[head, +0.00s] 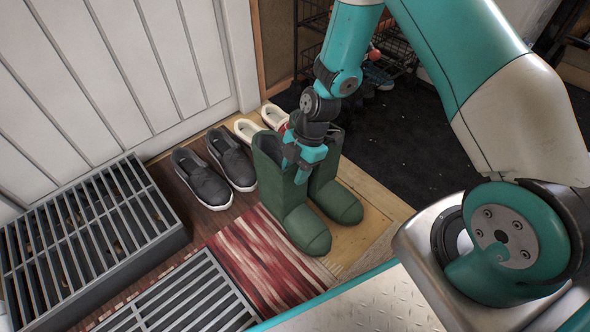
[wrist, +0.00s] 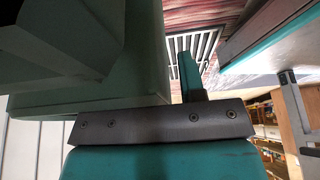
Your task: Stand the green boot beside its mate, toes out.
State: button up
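Two tall green boots stand upright side by side in the head view: the left boot (head: 274,180) and the right boot (head: 335,196). Both toes point toward the lower right, and the left boot's toe reaches a little nearer to me. My gripper (head: 303,167) is at the upper shafts, against the left boot's right side and in front of the right boot. In the wrist view a large green boot surface (wrist: 125,70) fills the left, and one teal finger (wrist: 190,78) shows beside its edge. The other finger is hidden, so its grip on the boot is unclear.
Dark slip-on shoes (head: 203,181) stand left of the boots, with pale shoes (head: 248,130) behind. A red striped rug (head: 262,262) and slatted grey boxes (head: 85,235) lie at lower left. A black mat (head: 405,145) and a wire rack (head: 397,48) are behind at right.

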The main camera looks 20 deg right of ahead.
notch_tip(320, 180, up, 19)
jog(key=d+m+p, duration=0.1)
jog(key=m+p, duration=0.2)
jog(key=p, duration=0.3)
jog(key=s+a+r+m, duration=0.2)
jog(key=s+r+m, duration=0.3)
jog(key=s+r, duration=0.4)
jog(key=s+a+r+m+t, duration=0.1)
jog(key=s+a+r+m, duration=0.2)
jog(key=s+r+m, duration=0.3)
jog(key=s+r, duration=0.3)
jog(key=shift+s+a+r+m, duration=0.3)
jog(key=shift+r, duration=0.05)
jog(key=shift+r, duration=0.1)
notch_tip(320, 180, up, 47)
jog(key=p, duration=4.6)
jog(key=shift+p, duration=0.3)
